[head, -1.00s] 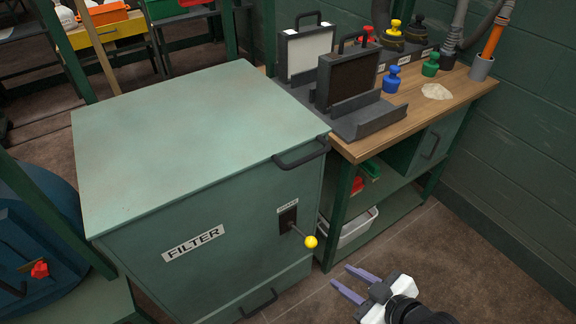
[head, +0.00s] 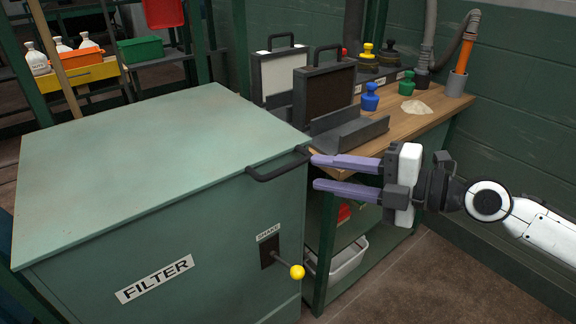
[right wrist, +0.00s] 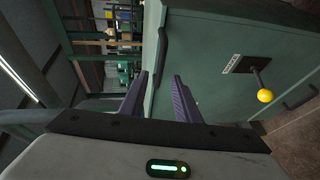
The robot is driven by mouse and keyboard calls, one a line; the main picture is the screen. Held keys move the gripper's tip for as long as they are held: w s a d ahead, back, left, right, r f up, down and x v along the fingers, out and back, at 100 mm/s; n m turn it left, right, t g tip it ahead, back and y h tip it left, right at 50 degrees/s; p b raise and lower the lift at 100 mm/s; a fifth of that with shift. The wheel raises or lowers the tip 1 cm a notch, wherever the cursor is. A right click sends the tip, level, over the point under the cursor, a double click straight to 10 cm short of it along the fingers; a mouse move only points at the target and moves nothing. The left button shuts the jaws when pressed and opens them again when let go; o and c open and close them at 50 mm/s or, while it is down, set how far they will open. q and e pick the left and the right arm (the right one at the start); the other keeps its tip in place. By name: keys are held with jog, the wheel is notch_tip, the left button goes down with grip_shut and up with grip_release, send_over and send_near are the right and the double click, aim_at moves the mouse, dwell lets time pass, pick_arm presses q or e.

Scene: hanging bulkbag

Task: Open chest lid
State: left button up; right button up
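The green chest with the FILTER label (head: 154,279) stands at the left in the head view. Its lid (head: 150,165) is shut. A black bar handle (head: 280,165) is on the lid's front edge near the right corner; it also shows in the right wrist view (right wrist: 162,58). My right gripper (head: 314,172) is open and empty, its purple fingers pointing left at the handle's right end. In the right wrist view the fingers (right wrist: 162,85) are apart with nothing clearly between them. Contact with the handle cannot be told. My left gripper is not in view.
A yellow-knobbed lever (head: 297,271) sticks out of the chest front below the handle. A wooden bench (head: 425,124) to the right holds dark framed panels (head: 326,92) and blue and green knobbed pieces. Free floor lies at the lower right.

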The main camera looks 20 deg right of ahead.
aim_at(292, 168)
jog(key=p+x, duration=0.3)
jog(key=x, duration=0.4)
jog(key=shift+w+a, duration=0.2)
jog(key=shift+a, duration=0.05)
jog(key=shift+w+a+f, duration=0.25)
jog(key=shift+w+a, duration=0.05)
jog(key=c, duration=0.6)
grip_shut()
